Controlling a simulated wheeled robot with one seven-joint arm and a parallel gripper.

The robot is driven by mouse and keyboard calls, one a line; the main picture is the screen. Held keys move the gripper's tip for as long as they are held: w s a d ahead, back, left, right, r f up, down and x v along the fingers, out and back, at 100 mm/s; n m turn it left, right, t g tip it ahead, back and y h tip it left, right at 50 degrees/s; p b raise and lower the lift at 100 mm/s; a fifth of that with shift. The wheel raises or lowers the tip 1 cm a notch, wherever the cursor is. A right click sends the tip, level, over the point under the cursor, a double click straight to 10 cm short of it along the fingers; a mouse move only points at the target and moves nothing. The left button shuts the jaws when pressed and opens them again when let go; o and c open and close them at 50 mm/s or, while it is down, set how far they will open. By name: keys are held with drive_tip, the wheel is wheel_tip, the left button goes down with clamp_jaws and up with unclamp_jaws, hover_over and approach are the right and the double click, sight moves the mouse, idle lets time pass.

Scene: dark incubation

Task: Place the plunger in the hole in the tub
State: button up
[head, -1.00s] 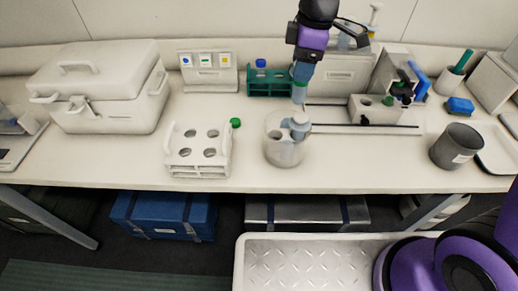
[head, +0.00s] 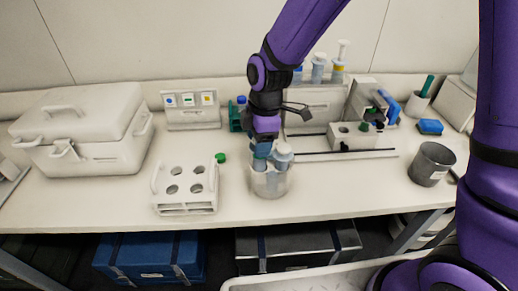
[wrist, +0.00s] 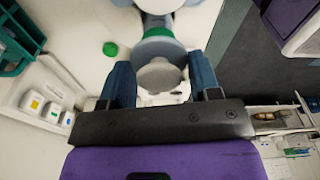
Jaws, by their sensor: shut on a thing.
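The tub (head: 271,187) is a pale translucent round container near the bench's front edge. One grey-blue plunger (head: 284,152) stands in its right side. My gripper (head: 261,151) is at the tub's left side, beside that plunger, pointing down. It is shut on another plunger, whose grey round top (wrist: 160,76) shows between the blue fingers (wrist: 161,84) in the wrist view. The held plunger's lower part (head: 259,165) is at the tub's top on the left. How deep it sits, and whether it is in the hole, I cannot tell.
A white rack with round holes (head: 185,208) stands left of the tub, with a green cap (head: 220,158) behind it. A grey cup (head: 431,165) stands at the right. Several syringe-like plungers (head: 318,68) stand at the back. The bench's front edge is close.

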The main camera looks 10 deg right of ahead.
drive_tip(key=shift+f, duration=1.45)
drive_tip(key=shift+f, duration=0.15)
drive_tip(key=o, duration=1.1)
